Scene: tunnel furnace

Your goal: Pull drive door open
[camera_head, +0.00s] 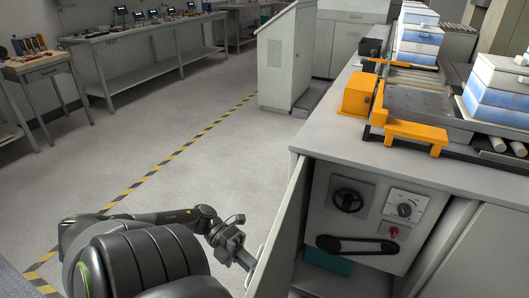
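The drive door (284,222) stands swung open at the left of the cabinet front, seen nearly edge-on. Inside the open bay are a black handwheel (348,199), a dial (404,210), a red button (393,232) and a black belt drive (356,244). My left gripper (247,259) is low at the door's outer side, beside or touching its handle area. Its fingertips are small and partly hidden, so I cannot tell whether they grip the handle. My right gripper is not in view.
The cabinet's grey top (335,134) carries orange brackets (415,134) and stacked blue-white boxes (419,33). A teal object (328,261) lies in the bay's bottom. Open floor (150,140) with a yellow-black stripe (185,148) lies left of the door. Workbenches (145,42) stand farther left.

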